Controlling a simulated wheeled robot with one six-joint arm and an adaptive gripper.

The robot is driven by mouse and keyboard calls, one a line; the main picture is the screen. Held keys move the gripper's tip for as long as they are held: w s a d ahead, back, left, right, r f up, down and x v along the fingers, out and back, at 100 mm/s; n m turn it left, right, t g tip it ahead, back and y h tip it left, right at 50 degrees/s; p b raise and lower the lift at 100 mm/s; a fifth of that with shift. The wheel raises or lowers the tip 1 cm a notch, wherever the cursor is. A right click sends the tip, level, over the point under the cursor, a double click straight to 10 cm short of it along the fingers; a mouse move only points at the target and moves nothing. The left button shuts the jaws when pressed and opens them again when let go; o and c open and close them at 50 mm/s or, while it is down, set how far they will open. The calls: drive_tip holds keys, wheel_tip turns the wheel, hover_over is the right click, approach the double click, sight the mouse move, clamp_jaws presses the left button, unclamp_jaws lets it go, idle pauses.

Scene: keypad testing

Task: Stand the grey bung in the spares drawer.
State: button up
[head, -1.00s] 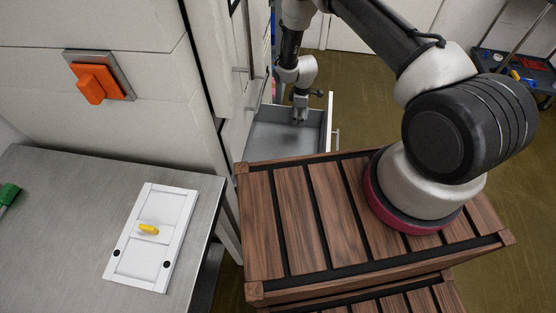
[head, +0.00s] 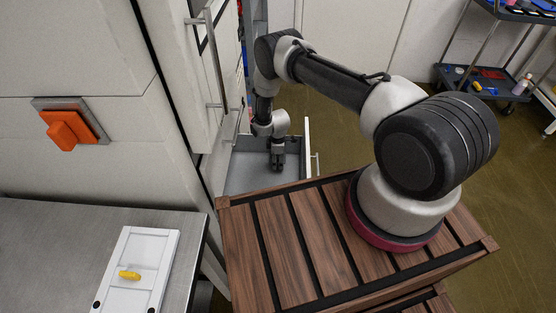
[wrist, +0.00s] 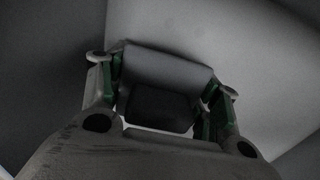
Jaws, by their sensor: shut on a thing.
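The spares drawer (head: 235,177) stands pulled open from the cabinet, beyond the wooden-topped unit. Its grey floor and pale front panel show in the head view. My gripper (head: 277,167) points down inside the drawer's outline. In the wrist view my gripper (wrist: 160,105) is shut on the grey bung (wrist: 168,72), a grey body with a dark face between the fingers. The bung cannot be made out in the head view. Plain grey drawer surfaces surround it in the wrist view. Whether the bung touches the drawer floor cannot be told.
The wooden-slatted top (head: 300,240) lies in front of the drawer, under my arm's base. Cabinet handles (head: 216,70) stick out at the drawer's left. A steel bench (head: 60,240) holds a white panel with a yellow knob (head: 130,275). A trolley (head: 480,80) stands at far right.

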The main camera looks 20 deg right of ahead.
drive_tip(key=shift+f, duration=0.1)
drive_tip(key=o, duration=1.1)
drive_tip(key=shift+c, duration=0.2)
